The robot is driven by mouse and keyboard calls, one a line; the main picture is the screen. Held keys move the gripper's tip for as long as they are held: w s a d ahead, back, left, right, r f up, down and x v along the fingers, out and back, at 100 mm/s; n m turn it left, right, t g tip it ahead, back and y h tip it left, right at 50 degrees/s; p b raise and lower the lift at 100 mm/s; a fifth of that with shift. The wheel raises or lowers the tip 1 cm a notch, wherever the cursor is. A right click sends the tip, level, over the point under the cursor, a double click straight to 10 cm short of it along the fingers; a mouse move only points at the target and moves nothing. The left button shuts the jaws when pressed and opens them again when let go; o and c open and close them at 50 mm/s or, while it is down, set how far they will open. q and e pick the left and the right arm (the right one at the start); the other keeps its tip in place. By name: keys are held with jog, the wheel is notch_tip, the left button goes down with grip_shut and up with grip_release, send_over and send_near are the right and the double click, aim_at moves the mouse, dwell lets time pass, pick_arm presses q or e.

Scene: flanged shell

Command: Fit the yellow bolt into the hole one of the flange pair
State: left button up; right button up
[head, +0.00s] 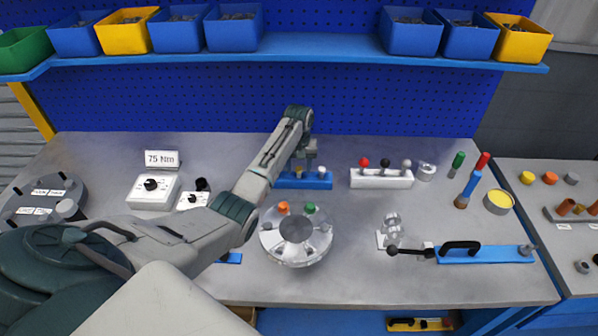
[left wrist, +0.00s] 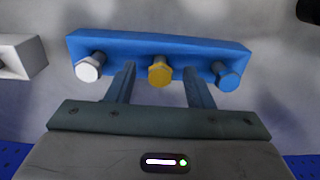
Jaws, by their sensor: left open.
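The yellow bolt (left wrist: 160,72) stands in the middle of a blue rack (left wrist: 115,47), with a white bolt (left wrist: 89,69) and a blue bolt (left wrist: 228,76) on either side. My left gripper (left wrist: 160,82) is open, its fingers apart on both sides of the yellow bolt; contact cannot be told. The right gripper is not in view.
A white rack (head: 381,179) with red, black and grey knobs is right of the blue rack. A metal fixture with a blue bar (head: 490,254) and black handle lies at right. White dial boxes (head: 153,191) are left.

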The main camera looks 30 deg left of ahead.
pick_arm(q)
jog(key=shift+f, duration=0.2)
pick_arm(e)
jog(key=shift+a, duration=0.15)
pick_arm(q)
grip_shut()
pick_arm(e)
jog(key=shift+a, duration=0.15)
pick_arm(q)
jog(key=shift+r, duration=0.1)
